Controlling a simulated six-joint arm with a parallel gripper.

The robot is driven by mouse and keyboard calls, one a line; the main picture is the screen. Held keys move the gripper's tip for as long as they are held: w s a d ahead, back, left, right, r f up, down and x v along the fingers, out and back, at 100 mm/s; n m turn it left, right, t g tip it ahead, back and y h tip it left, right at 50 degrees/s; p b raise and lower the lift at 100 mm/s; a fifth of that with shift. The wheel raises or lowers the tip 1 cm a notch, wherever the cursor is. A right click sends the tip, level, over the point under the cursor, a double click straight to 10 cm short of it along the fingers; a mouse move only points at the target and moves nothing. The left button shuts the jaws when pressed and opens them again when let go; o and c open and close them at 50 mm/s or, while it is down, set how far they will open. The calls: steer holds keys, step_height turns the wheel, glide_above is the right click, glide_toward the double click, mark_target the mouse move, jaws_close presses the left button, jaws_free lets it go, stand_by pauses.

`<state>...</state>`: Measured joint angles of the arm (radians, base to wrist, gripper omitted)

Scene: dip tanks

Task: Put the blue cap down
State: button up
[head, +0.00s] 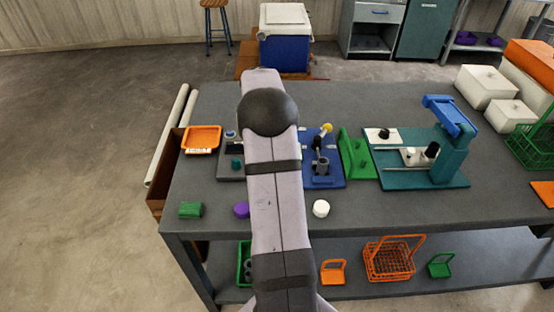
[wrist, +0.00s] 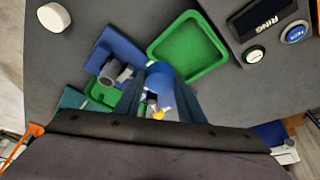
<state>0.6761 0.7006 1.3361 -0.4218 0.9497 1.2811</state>
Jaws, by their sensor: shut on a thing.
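The blue cap (wrist: 160,78) shows in the wrist view between the fingertips of my gripper (wrist: 155,92), which is shut on it. The cap is above or near the left edge of a green tray (wrist: 152,53); I cannot tell how high it is. In the head view my own arm hides my gripper, the cap and most of the tray.
A blue fixture (head: 323,180) with a grey cup and a yellow-knobbed part is right of my arm. A green stand (head: 346,160) and a teal press (head: 460,160) lie further right. A white cylinder (head: 321,208), purple piece (head: 241,210) and green block (head: 190,210) stand near the front. A button box (wrist: 265,30) is beside the tray.

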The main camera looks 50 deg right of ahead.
steer(key=w+n+t, duration=0.1)
steer(key=n, duration=0.2)
steer(key=w+d+r+n+t, duration=0.1)
steer(key=w+n, duration=0.1)
steer(key=w+n+t+y, duration=0.1)
steer(key=n, duration=0.2)
steer(key=shift+w+d+r+n, duration=0.15)
steer(key=shift+w+r+n, duration=0.15)
steer(key=shift+w, duration=0.1)
steer(key=shift+f+p, duration=1.6)
steer(key=shift+f, duration=3.45)
steer(key=shift+f, duration=0.2)
steer(key=o, duration=1)
